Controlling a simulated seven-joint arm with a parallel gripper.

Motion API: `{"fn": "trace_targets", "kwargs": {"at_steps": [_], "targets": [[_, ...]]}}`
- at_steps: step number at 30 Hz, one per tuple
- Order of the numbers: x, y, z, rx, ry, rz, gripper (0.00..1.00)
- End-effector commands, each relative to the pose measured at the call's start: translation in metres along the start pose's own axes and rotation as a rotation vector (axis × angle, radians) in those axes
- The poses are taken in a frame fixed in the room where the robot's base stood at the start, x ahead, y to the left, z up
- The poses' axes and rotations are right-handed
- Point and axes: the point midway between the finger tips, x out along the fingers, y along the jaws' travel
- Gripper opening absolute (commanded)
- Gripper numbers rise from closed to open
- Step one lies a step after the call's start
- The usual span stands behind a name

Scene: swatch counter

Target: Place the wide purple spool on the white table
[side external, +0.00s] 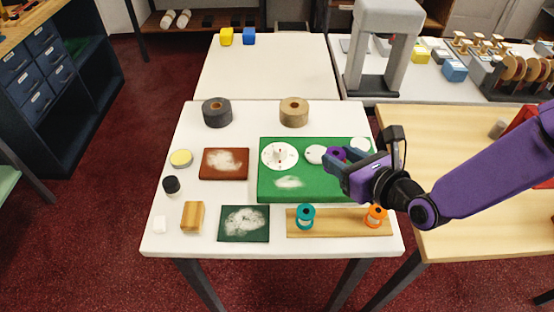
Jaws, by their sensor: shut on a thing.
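The purple spool (337,153) is at the fingertips of my gripper (334,163), over the right part of the green mat (310,192). My gripper is shut on it, and its fingers and body hide part of it. I cannot tell whether the spool touches the mat or hangs just above it. The white table (190,243) holds the mat and many other things, with bare surface along its front edge and between objects.
A teal spool (306,217) and an orange spool (376,215) stand on a wooden board (340,230) in front. White discs (279,156) lie on the mat. Grey (217,112) and tan (294,112) rolls stand behind. Brown (224,164) and dark green (244,224) panels lie left.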

Motion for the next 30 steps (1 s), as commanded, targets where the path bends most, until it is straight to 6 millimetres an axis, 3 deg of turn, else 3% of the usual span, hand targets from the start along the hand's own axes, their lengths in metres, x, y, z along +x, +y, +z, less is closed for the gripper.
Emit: {"fn": "trace_targets", "kwargs": {"at_steps": [1,3,9,16,30], "targets": [[-0.001,0.023,0.006,-0.024,-0.004,0.063,0.07],[-0.003,0.048,0.012,-0.056,-0.002,0.139,0.07],[-0.010,0.098,0.022,-0.117,-0.001,0.286,0.07],[-0.001,0.118,0.023,-0.136,0.001,0.329,0.07],[0.080,0.152,0.017,-0.136,0.001,0.328,0.07]]}}
